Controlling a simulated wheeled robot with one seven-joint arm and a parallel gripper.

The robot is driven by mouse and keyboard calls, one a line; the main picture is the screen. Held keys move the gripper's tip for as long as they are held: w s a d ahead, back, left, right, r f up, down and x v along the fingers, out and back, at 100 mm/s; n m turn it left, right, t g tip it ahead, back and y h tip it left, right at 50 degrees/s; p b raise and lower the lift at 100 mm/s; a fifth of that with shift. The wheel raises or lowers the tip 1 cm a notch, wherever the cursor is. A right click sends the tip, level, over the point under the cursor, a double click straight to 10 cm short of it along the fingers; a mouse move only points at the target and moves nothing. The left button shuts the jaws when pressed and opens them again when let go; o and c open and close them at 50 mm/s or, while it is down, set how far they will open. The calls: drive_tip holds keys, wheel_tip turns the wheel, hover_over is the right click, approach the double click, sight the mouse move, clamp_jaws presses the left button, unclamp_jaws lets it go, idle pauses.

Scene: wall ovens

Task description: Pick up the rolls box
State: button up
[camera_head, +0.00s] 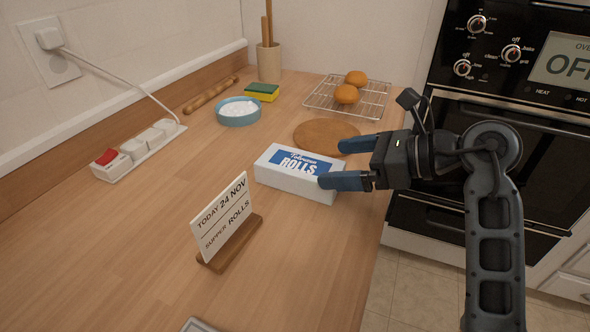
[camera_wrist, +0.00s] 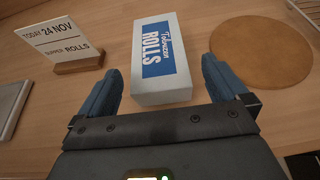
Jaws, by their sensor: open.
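The rolls box (camera_head: 291,183) is a white oblong carton with a blue "ROLLS" label on top. It lies flat on the wooden counter, in the middle of the head view. My gripper (camera_head: 332,163) comes from the right with two blue fingers spread apart.
A sign (camera_head: 225,220) reading "SUPPER ROLLS" stands in front of the box. A round wooden board (camera_head: 318,133) lies behind it, with a wire rack (camera_head: 372,103) holding two buns farther back. A blue bowl (camera_head: 238,117) and sponge (camera_head: 262,93) are back left. Ovens (camera_head: 545,140) stand right.

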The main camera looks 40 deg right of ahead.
sight(307, 165)
drive_tip(key=shift+x, duration=3.2)
drive_tip(key=shift+a+r, duration=0.15)
drive_tip(key=shift+a, duration=0.05)
drive_tip(key=shift+c, duration=0.5)
drive_tip(key=shift+r, duration=0.1)
drive_tip(key=c, duration=1.1)
